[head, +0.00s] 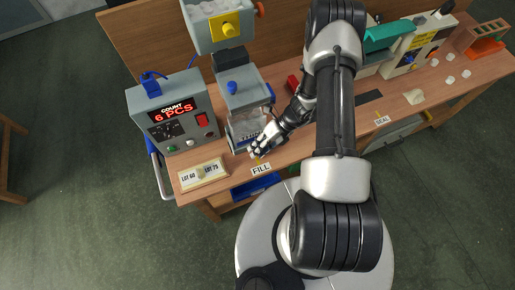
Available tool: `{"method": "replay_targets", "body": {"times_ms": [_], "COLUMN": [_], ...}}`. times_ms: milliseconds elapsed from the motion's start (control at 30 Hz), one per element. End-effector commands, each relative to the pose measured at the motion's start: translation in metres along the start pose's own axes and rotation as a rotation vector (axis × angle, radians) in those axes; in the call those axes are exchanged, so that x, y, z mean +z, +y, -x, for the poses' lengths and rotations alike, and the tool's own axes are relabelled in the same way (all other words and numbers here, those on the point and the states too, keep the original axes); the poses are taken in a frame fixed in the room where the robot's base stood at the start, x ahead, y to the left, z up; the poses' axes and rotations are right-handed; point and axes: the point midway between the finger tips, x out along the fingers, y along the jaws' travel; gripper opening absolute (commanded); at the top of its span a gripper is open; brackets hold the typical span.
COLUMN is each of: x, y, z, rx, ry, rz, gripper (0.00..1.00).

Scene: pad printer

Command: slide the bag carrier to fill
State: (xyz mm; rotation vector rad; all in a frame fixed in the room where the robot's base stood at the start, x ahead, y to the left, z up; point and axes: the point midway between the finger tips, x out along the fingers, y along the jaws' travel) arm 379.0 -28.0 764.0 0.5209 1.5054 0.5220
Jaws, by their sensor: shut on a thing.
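My gripper (260,146) is low over the bench at the FILL label (261,169), at the lower right of the filling machine (240,93). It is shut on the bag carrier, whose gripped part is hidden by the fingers. A clear bag (243,132) with dark print shows just left of the gripper, under the machine's grey body. Whether the carrier sits exactly at the FILL mark cannot be told from this view.
A count box (170,115) reading "6 PCS" stands left of the machine. A lot plate (203,173) lies at the front left. The SEAL label (382,120), a dark slot (369,97) and several small pale pieces (414,96) are to the right. My arm hides the middle bench.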

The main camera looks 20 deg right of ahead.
Motion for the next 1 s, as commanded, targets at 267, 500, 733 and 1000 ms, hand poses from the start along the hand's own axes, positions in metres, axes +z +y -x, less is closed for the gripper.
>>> {"method": "replay_targets", "body": {"times_ms": [267,500,733,1000], "x": [-0.0007,-0.0011,-0.0008,0.0008], "y": [0.0041,0.0041,0.0029,0.0021], "z": [-0.0021,-0.0024,-0.0017,0.0074], "rx": [0.012,0.012,0.009,0.006], "ry": [0.003,0.004,0.003,-0.002], "rz": [-0.002,-0.002,-0.001,0.0], "gripper": [0.0,0.31,0.31,0.31]}}
